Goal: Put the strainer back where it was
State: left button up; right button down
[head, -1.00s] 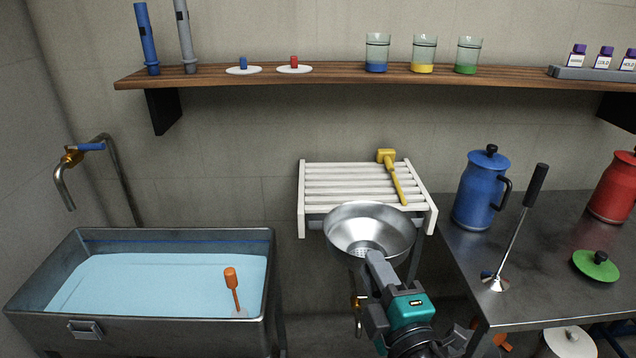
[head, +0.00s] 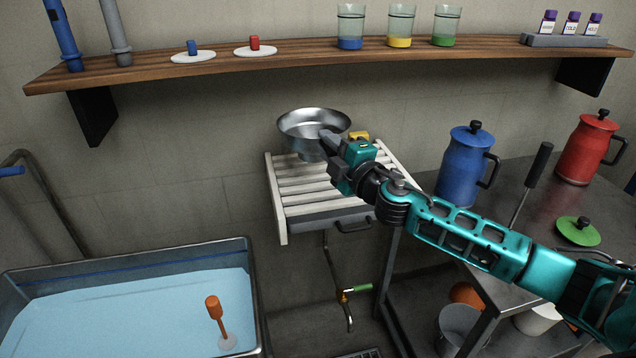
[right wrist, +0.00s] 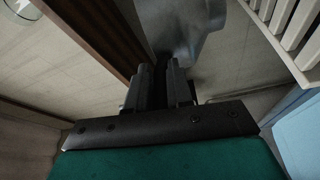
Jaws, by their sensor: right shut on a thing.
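The strainer (head: 313,122) is a shiny metal bowl with a narrower lower part. In the head view it is over the back left part of the white slatted rack (head: 300,190), near the wall. My right gripper (head: 328,140) is shut on its near right side. I cannot tell whether the strainer's bottom touches the slats. In the right wrist view the strainer (right wrist: 185,30) shows as a blurred grey shape beyond the fingers (right wrist: 160,85). My left gripper is not in view.
A yellow mallet (head: 358,136) lies on the rack, mostly hidden behind my right gripper. The wooden shelf (head: 300,52) with glasses runs above. A blue jug (head: 467,165) stands on the metal table to the right. The milk-blue tank (head: 130,310) is at lower left.

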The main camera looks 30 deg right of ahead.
notch_tip(320, 180, down, 9)
jog(key=d+b, duration=0.1)
jog(key=b, duration=0.3)
jog(key=shift+w+d, duration=0.15)
jog(key=shift+w, duration=0.2)
jog(key=c, duration=1)
grip_release()
jog(key=shift+f, duration=0.1)
